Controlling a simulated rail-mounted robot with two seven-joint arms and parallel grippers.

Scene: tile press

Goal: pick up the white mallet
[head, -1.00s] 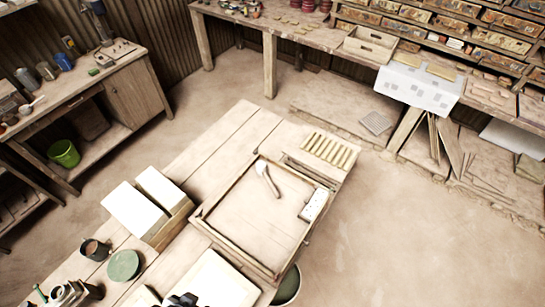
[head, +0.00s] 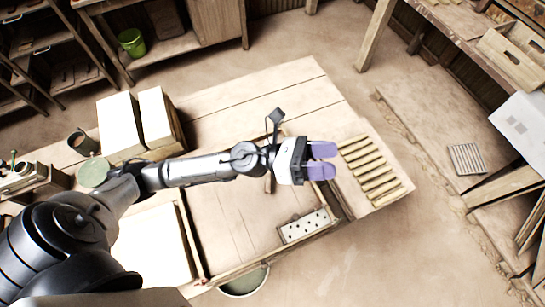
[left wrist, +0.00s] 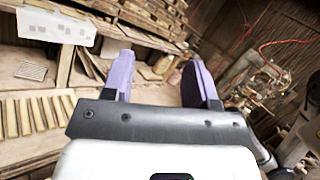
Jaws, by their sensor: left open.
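The white mallet is mostly hidden behind my left arm in the head view. A short light-brown piece just below my wrist (head: 269,185) looks like part of it, in the wooden-framed tray (head: 229,270). My left gripper (head: 325,161) reaches across above the tray, its purple fingers apart and empty, pointing right toward the slatted rack. The left wrist view also shows the open fingers (left wrist: 158,72) with nothing between them; the mallet is not seen there. My right gripper is not in view.
A white block with dark holes (head: 304,226) lies at the tray's lower right. A rack of yellowish strips (head: 372,168) stands right of the gripper. Two white-topped blocks (head: 120,125) stand at the left. The bare tabletop (head: 265,92) above the arm is clear.

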